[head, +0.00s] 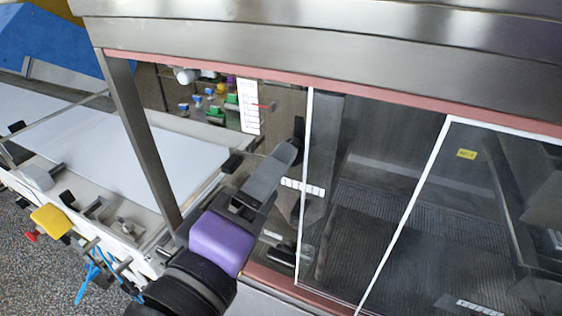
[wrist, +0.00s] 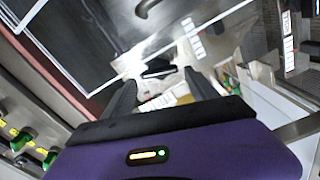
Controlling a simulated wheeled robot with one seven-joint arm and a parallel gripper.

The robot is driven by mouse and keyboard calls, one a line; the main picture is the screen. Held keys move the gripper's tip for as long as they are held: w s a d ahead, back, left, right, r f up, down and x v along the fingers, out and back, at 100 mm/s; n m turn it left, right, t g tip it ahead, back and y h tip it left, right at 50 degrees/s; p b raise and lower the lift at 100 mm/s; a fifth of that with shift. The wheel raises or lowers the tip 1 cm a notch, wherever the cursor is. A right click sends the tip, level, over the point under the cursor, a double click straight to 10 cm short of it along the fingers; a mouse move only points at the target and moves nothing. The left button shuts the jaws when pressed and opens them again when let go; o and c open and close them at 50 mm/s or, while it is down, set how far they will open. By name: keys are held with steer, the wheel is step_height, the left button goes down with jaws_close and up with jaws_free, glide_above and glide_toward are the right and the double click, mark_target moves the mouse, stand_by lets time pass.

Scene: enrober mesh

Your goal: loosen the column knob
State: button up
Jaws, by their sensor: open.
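My gripper (wrist: 160,88) is open in the wrist view, its two dark fingers apart with nothing held between them. A black knob-like part (wrist: 157,68), which looks like the column knob, lies just beyond the fingertips and between them in the picture. Whether a finger touches it I cannot tell. In the head view my gripper (head: 285,158) reaches up from my purple wrist to the grey column (head: 325,140). A small black part (head: 299,127) shows at its tip there; I cannot tell whether this is the knob or a finger.
Dark mesh panels with white edges (head: 405,215) stand to the right. A steel post (head: 143,140) and a white belt (head: 165,160) are at left. A steel hood (head: 340,45) runs overhead.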

steer(key=x, duration=0.3)
steer(key=shift+w, duration=0.15)
steer(key=c, duration=1.1)
steer(key=n+p, duration=0.3)
steer(key=p, duration=0.4)
steer(key=shift+n, duration=0.3)
steer(key=o, duration=1.1)
